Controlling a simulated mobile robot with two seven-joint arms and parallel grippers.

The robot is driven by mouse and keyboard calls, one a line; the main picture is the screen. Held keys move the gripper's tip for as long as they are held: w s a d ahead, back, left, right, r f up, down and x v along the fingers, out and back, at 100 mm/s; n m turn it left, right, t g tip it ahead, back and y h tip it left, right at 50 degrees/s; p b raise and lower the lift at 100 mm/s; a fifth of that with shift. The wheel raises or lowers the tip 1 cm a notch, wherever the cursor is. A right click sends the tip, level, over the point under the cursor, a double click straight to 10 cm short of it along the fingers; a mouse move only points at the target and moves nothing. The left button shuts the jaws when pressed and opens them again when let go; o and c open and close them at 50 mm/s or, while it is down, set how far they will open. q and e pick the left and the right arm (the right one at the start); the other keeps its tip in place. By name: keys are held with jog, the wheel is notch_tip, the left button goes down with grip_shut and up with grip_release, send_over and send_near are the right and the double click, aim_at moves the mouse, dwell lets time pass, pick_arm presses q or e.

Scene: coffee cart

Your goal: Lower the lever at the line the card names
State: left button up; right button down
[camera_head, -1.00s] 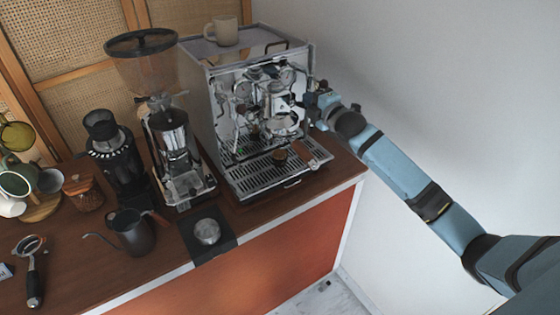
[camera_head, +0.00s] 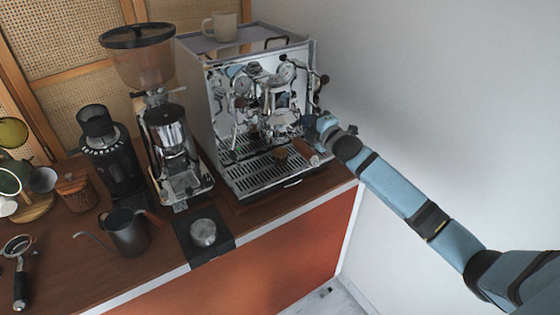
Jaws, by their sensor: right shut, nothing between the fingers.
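The chrome espresso machine (camera_head: 212,110) stands at the right end of the counter. A dark knob (camera_head: 324,79) shows at the right of its front and another dark knob (camera_head: 240,102) at the left. Which part is the lever, and any line marks, are too small to tell. My right gripper (camera_head: 308,128) is shut and empty in front of the machine's right side, below the right knob. I cannot tell whether it touches the machine. My left gripper is not in view. No readable card shows.
A portafilter with a wooden handle (camera_head: 304,148) is at the machine's front. A grinder (camera_head: 172,140), a black grinder (camera_head: 112,155), a kettle (camera_head: 127,233) and a tamping mat (camera_head: 188,243) stand to the left. A mug (camera_head: 223,27) sits on the machine.

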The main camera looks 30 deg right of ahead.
jog(key=s+p, duration=0.3)
jog(key=s, duration=0.5)
jog(key=shift+s+d+r, duration=0.3)
jog(key=shift+r, duration=0.05)
